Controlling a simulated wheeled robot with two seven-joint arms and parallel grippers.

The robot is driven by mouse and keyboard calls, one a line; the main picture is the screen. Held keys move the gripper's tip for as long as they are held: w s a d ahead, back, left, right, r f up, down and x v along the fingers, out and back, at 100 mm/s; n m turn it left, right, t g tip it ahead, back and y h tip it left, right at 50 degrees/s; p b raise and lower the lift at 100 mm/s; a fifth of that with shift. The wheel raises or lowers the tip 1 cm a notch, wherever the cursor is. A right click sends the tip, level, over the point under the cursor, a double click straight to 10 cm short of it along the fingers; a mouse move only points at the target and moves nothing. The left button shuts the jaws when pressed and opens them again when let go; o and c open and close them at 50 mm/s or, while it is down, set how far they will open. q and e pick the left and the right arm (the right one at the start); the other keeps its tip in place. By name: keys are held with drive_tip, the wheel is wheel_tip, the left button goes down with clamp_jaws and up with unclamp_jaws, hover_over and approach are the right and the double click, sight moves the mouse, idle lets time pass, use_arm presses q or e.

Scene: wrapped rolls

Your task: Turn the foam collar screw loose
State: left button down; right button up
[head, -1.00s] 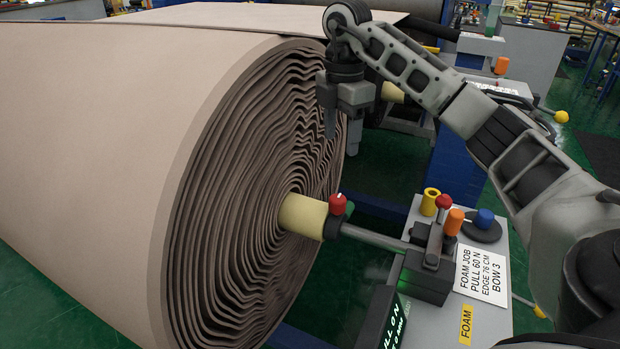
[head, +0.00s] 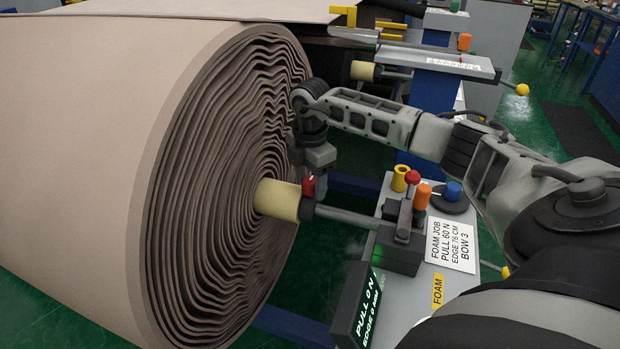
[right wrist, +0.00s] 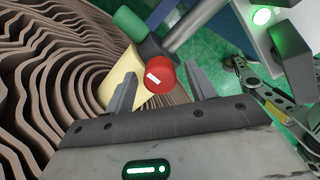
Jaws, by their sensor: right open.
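The foam collar screw is a red knob (head: 309,187) on top of the dark collar (head: 307,209), on the shaft beside the roll's pale yellow core (head: 277,200). My right gripper (head: 317,190) points down at the screw, its fingers partly overlapping it in the head view. In the right wrist view the red screw (right wrist: 160,76), with a white mark on its top, shows between the two open fingers (right wrist: 161,70). Clear gaps show on both sides there, so it is not gripped. The big foam roll (head: 90,130) fills the left. My left gripper is out of view.
A grey console (head: 410,290) stands right of the shaft, with red, orange, yellow and blue controls and a job card (head: 452,245). A green-lit display (head: 362,305) reads PULL 0 N. Another shaft with a yellow core (head: 363,71) is behind. Green floor shows between.

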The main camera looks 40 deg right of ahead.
drive_tip(key=shift+f, duration=0.15)
drive_tip(key=shift+c, duration=0.4)
drive_tip(key=c, duration=0.9)
